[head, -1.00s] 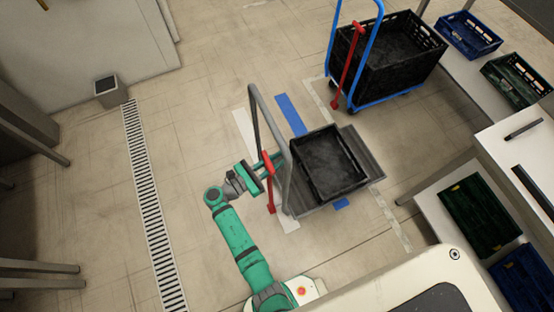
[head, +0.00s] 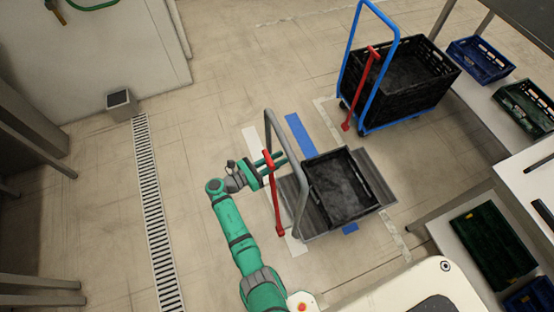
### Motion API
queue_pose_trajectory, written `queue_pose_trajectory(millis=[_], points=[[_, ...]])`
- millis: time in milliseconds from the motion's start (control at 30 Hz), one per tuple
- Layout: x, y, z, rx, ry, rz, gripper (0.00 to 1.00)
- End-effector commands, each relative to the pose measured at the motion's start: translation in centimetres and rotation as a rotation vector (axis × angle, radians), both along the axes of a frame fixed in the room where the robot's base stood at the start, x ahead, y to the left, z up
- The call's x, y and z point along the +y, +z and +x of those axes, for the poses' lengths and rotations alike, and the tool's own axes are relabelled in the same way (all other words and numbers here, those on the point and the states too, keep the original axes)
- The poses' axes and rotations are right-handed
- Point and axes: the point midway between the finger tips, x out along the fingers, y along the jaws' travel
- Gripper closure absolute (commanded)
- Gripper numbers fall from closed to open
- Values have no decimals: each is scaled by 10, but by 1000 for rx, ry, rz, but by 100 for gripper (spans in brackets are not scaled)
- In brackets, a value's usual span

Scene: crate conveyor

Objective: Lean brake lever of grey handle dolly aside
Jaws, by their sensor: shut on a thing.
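The grey handle dolly (head: 285,192) stands on the floor in the middle of the head view, its grey tube handle (head: 300,193) rising on its left side. Its red brake lever (head: 275,205) stands just left of the handle, foot low and grip up, tilted slightly left in the picture. My gripper (head: 266,168) comes from the left and is shut on the lever near its upper end. The fingers partly overlap the lever and the handle, so the exact contact is hidden.
A black crate (head: 373,178) sits on the grey dolly. A blue handle dolly (head: 390,122) with a large black crate (head: 437,92) and its own red lever (head: 361,88) stands behind right. Tables with crates line the right. Floor left of my arm is clear, with a drain grate (head: 157,220).

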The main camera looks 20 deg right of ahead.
Motion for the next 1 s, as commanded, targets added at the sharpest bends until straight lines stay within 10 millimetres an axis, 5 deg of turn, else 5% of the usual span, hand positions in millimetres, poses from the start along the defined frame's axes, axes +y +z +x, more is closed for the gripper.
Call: queue_pose_trajectory(millis=[267,300,333,733,1000], points=[[10,-2,12,-1,38,14,100],[9,-2,12,-1,37,14,69],[9,-1,12,-1,36,13,62],[5,0,7,-3,19,9,62],[46,2,3,-3,25,8,62]])
